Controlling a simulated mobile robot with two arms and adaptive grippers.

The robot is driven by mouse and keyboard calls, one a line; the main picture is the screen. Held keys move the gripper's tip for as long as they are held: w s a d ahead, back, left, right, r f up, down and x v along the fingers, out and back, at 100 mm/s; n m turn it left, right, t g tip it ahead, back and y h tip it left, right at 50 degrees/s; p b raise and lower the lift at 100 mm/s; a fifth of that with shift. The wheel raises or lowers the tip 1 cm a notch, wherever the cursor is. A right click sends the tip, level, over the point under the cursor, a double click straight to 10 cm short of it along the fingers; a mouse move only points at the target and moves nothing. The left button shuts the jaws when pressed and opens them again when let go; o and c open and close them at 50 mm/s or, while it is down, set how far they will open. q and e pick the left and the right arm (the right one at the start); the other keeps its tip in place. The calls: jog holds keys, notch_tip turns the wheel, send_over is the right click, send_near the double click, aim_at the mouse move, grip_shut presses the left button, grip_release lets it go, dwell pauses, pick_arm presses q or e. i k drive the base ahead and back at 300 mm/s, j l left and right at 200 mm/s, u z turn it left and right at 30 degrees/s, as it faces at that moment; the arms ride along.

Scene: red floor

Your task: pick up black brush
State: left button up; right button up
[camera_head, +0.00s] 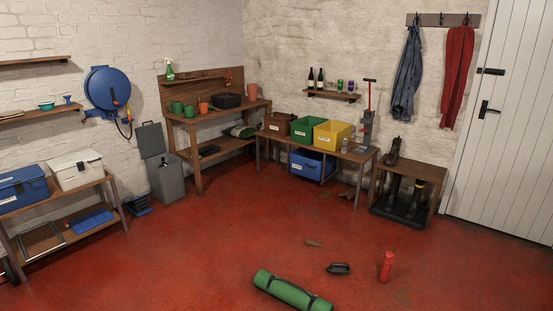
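A small black object that looks like the black brush (339,268) lies on the red floor in the head view, right of the lower middle. It seems to have an arched handle on top, but it is too small to make out bristles. It lies apart from the things around it, with bare floor on all sides. Neither of my grippers shows in the head view.
A rolled green mat (284,288) lies left of the brush. A red bottle-like thing (386,267) stands right of it. A small brown piece (313,243) lies behind. Benches and a white door (508,130) line the walls. The middle floor is mostly clear.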

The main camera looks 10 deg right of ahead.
aim_at(334, 268)
jog(key=i+l+z, duration=0.25)
jog(key=i+z, duration=0.15)
jog(key=i+l+z, duration=0.15)
jog(key=i+z, duration=0.6)
jog(key=i+j+z, duration=0.2)
jog(key=i+z, duration=0.2)
jog(key=i, duration=0.1)
